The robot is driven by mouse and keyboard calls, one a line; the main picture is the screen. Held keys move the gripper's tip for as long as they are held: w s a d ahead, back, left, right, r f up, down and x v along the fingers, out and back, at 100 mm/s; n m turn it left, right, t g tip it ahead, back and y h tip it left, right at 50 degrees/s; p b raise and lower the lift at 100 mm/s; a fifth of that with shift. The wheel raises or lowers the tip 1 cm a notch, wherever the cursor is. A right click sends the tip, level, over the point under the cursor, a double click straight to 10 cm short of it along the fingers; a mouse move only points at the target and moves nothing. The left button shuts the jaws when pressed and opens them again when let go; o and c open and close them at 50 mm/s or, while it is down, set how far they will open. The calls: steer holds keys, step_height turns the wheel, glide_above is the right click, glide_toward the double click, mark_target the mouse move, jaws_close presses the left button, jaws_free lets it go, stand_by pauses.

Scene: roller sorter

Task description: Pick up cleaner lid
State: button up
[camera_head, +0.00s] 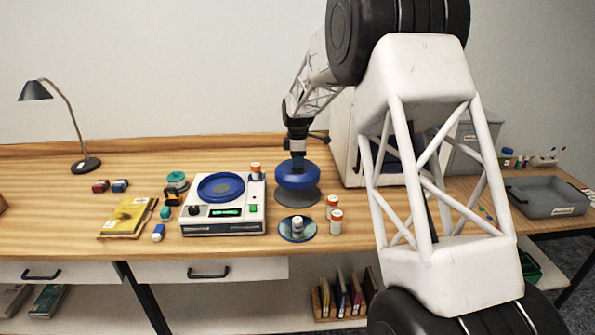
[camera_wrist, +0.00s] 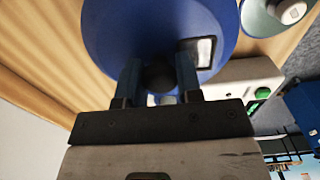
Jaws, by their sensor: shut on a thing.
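The blue round lid (camera_head: 297,180), which I take to be the cleaner lid, is under my gripper (camera_head: 298,163) in the head view. Beneath it is a dark grey round disc (camera_head: 298,199). I cannot tell whether the lid rests on anything or hangs above the disc. In the wrist view the blue lid (camera_wrist: 120,30) fills the upper middle, with a pale label on its right side. The fingers of my gripper (camera_wrist: 158,80) are closed on its dark central knob.
A white device (camera_head: 225,222) with a blue dish on top stands left of the lid. Small orange-capped bottles (camera_head: 336,222) stand to the right front. A round blue-rimmed plate (camera_head: 297,238) lies in front. A white box (camera_head: 350,150) stands behind on the right.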

steer(key=shift+r, duration=1.5)
